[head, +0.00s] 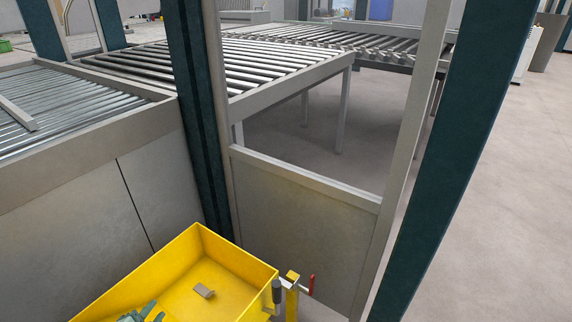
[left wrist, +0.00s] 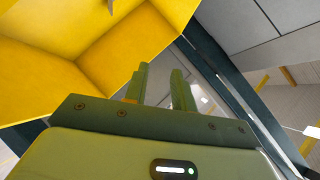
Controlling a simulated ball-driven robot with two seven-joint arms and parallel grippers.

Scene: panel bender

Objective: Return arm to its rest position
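My left gripper (head: 143,314) shows as a small green shape at the bottom edge of the head view, over the yellow bin (head: 245,254). In the left wrist view its two green fingers (left wrist: 160,70) stand apart with nothing between them. The yellow bin's inner walls (left wrist: 120,52) fill the upper left of that view, beyond the fingers. A small flat brownish piece (head: 204,291) lies in the bin, to the right of the gripper and apart from it. My right gripper is in neither view.
A post with a red-handled lever (head: 311,286) stands at the bin's right corner. Dark teal posts (head: 455,170) and a grey panel (head: 300,225) stand behind it. Roller tables (head: 290,75) lie beyond. Open floor (head: 515,190) is at the right.

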